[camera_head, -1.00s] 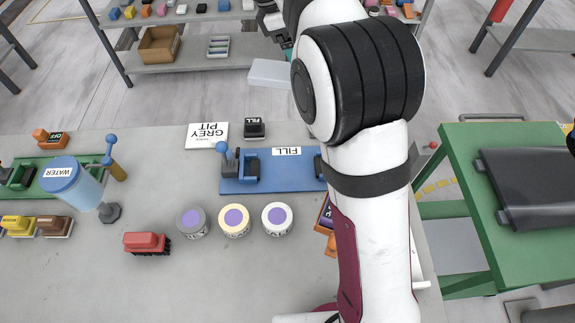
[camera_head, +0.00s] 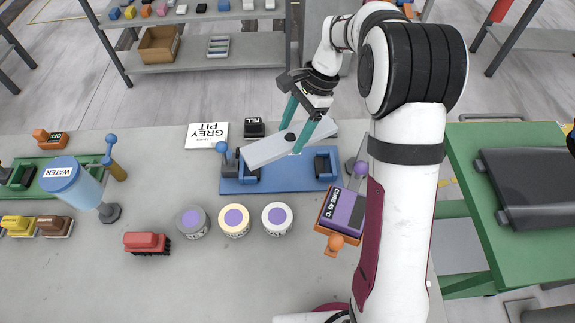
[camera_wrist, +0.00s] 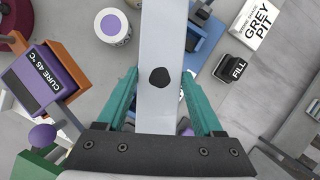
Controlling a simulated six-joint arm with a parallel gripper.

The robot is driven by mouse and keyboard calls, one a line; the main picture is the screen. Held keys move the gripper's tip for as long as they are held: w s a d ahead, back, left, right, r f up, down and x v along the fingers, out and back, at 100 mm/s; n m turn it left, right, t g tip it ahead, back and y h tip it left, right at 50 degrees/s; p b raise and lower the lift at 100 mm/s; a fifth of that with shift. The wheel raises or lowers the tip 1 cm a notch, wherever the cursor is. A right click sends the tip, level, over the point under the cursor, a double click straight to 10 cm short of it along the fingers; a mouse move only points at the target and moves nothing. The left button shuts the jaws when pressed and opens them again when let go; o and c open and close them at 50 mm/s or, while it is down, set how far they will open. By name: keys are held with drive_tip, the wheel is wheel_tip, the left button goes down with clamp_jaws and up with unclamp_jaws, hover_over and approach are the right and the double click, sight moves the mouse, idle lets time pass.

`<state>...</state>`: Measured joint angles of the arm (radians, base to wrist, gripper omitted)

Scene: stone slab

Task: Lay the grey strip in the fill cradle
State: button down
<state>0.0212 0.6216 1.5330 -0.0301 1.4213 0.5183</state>
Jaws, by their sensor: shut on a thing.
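The grey strip (camera_head: 265,152) is a long pale bar with a black pit mark (camera_wrist: 160,77) on its upper face. My gripper (camera_head: 291,134) is shut on the strip near its middle, with one teal finger on each long side. The fill cradle (camera_head: 284,184) is a blue base with dark holders at its left and right ends. The strip is over the cradle, angled to it: its left end is near the left holder, its right end farther back. I cannot tell whether they touch. The cradle's FILL label is hidden.
The GREY PIT card (camera_head: 207,135) and black FILL stamp (camera_head: 254,128) lie behind the cradle. Three round pots, including a cream one (camera_head: 234,221), stand in front. The purple CURE unit (camera_head: 342,212) is close on the right, the WATER bottle (camera_head: 72,183) left.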

drive_tip(key=m, duration=0.1)
drive_tip(key=f+m+t, duration=0.1)
drive_tip(key=m, duration=0.2)
drive_tip(key=shift+w+a+f+t, duration=0.3)
drive_tip(key=shift+w, duration=0.05)
drive_tip(key=m, duration=0.1)
hover_over(282, 170)
drive_tip(key=d, duration=0.2)
wheel_tip(282, 170, down, 10)
drive_tip(key=shift+f, duration=0.2)
drive_tip(key=shift+c, duration=0.2)
unclamp_jaws()
drive_tip(key=shift+f, duration=0.1)
